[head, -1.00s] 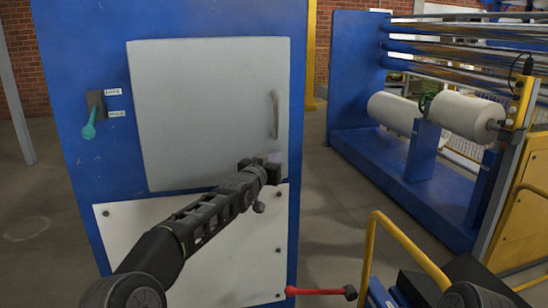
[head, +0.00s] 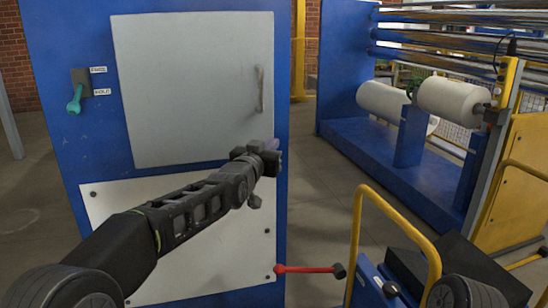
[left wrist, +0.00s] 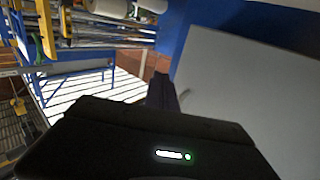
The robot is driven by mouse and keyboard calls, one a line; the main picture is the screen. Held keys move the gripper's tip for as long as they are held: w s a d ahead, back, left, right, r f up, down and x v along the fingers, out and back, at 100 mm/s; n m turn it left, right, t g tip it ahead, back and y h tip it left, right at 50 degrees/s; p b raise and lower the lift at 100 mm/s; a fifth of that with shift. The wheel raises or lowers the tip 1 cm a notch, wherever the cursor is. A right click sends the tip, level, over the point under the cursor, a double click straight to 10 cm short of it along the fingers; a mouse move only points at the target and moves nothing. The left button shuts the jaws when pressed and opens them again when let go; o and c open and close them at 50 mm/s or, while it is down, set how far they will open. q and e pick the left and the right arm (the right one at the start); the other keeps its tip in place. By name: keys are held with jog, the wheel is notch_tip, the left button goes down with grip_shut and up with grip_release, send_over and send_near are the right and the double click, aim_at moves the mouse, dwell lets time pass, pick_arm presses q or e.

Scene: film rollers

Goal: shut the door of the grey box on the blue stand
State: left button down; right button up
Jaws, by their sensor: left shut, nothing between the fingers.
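The grey door (head: 190,90) has an upright handle (head: 261,90) near its right edge. It lies against the front of the blue stand (head: 75,140) and looks flush or almost flush; a small gap cannot be ruled out. My left gripper (head: 268,157) is shut and empty at the door's lower right corner; contact cannot be told. In the left wrist view its dark fingers (left wrist: 162,92) point toward the blue edge, with the grey door (left wrist: 250,90) on the right. My right gripper is out of view.
A teal lever (head: 75,100) is left of the door. A white bolted panel (head: 190,245) is below it. A red lever (head: 308,269) sticks out at lower right. A yellow rail (head: 400,225) and film rollers (head: 452,103) stand to the right. Open floor lies between.

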pick_arm(q)
jog(key=shift+s+d+f, duration=0.15)
jog(key=shift+s+d, duration=0.05)
jog(key=shift+s, duration=0.85)
jog(key=s+d+f+n+g, duration=0.1)
jog(key=s+f+g, duration=0.15)
jog(key=f, duration=0.85)
jog(key=s+d+f+g, duration=0.1)
jog(key=s+f+g, duration=0.15)
jog(key=f, duration=0.85)
jog(key=s+a+f+n+g+y+p, duration=0.1)
jog(key=s+a+f+g, duration=0.1)
jog(key=s+f, duration=0.55)
jog(key=s+a+f+g+y+p, duration=0.15)
jog(key=s+f, duration=0.25)
jog(key=f, duration=0.6)
jog(key=s+a+f+n+g+p, duration=0.1)
jog(key=s+f, duration=0.3)
jog(key=s, duration=0.6)
jog(key=s+a+f+n+g+p, duration=0.1)
jog(key=s+a+f+g, duration=0.3)
jog(key=s, duration=0.7)
jog(key=s+a+f+n+g+p, duration=0.2)
jog(key=s+f, duration=0.4)
jog(key=s, duration=0.4)
jog(key=shift+s+a+p, duration=0.35)
jog(key=shift+a+p, duration=0.05)
jog(key=shift+p, duration=0.15)
